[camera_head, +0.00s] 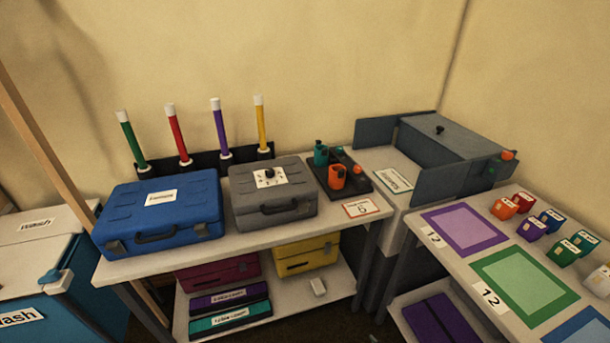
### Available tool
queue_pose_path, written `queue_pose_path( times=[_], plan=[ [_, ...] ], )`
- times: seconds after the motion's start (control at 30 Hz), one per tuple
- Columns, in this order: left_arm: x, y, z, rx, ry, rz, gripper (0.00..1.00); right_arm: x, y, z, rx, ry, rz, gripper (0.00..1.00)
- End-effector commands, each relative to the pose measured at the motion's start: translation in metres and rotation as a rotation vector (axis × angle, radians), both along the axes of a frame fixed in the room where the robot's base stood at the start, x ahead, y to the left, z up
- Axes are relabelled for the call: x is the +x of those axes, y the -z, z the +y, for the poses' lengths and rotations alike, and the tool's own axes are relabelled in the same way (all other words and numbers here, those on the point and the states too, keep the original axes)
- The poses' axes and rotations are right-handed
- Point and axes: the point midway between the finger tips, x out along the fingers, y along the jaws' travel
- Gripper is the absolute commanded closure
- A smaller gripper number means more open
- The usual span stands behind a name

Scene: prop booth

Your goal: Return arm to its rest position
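Neither my left nor my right gripper shows in the head view, and no part of either arm is visible. Their pose and what they may hold cannot be seen. The work table (330,232) in front of me has no arm over it.
A blue case (205,190) and a grey case (245,208) stand on the table. Behind them, several coloured sticks stand upright in a dark rack (205,160). A grey box (440,145) is at the back right. Right, a table (468,262) holds coloured mats and small containers. Left is a bin (30,265).

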Motion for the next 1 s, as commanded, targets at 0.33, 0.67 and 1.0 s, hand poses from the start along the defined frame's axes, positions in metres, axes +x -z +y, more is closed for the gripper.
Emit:
queue_pose_path(
  times=[0.33, 0.67, 1.0],
  plan=[
    [-0.045, 0.014, 0.029, 0.022, 0.001, 0.005, 1.00, -0.122, 0.087, -0.059, -0.091, 0.122, 0.385, 0.48],
    [-0.087, 0.019, 0.053, 0.038, 0.001, 0.008, 1.00, -0.260, 0.131, -0.094, -0.159, 0.234, 0.723, 0.48],
    [-0.106, 0.020, 0.064, 0.045, 0.002, 0.006, 1.00, -0.329, 0.140, -0.104, -0.191, 0.287, 0.877, 0.48]
  ],
)
